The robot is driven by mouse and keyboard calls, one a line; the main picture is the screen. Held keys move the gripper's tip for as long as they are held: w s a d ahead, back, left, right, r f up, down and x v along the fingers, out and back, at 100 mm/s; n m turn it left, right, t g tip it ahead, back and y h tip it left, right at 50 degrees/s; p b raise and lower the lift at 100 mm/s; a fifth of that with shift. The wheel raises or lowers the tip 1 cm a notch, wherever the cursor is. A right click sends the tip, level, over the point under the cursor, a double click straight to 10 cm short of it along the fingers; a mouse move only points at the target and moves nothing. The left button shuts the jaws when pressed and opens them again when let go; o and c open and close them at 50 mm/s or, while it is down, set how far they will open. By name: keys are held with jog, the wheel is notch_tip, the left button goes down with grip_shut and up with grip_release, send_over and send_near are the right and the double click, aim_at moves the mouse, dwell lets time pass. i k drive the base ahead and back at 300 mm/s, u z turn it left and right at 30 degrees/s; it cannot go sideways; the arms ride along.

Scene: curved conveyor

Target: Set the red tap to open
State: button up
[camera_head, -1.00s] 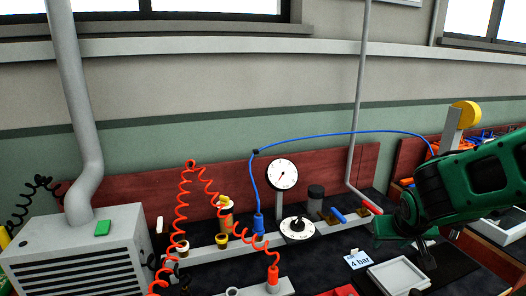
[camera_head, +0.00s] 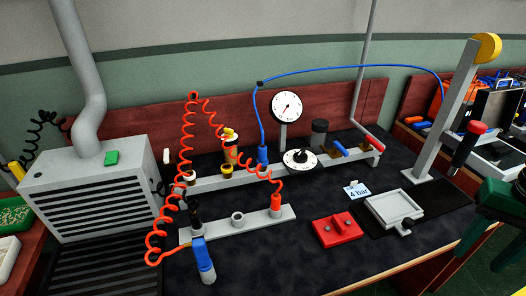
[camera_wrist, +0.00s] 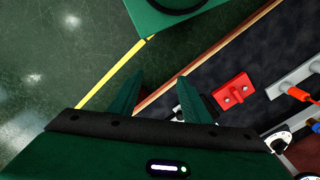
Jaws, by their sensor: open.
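The red tap (camera_head: 373,143) is at the right end of the back grey rail in the head view. Its small red handle slants across the rail. A tap with a blue handle (camera_head: 340,147) is just left of it. My gripper (camera_wrist: 157,84) shows in the wrist view with its two green fingers apart and nothing between them. In the head view, green parts of my arm are at the right edge, in front of the bench and well away from the red tap. I cannot make out the red tap in the wrist view.
A round gauge (camera_head: 287,107) and a white dial (camera_head: 299,160) stand left of the taps. A grey post (camera_head: 448,110) with a red-ended lever (camera_head: 468,143) stands to their right. A red block (camera_head: 338,230) and a grey tray (camera_head: 393,207) lie in front. A blue hose arches above.

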aim_at(369, 140)
jog(key=u, duration=1.65)
jog(key=k, duration=0.95)
jog(key=z, duration=1.55)
jog(key=i, duration=1.05)
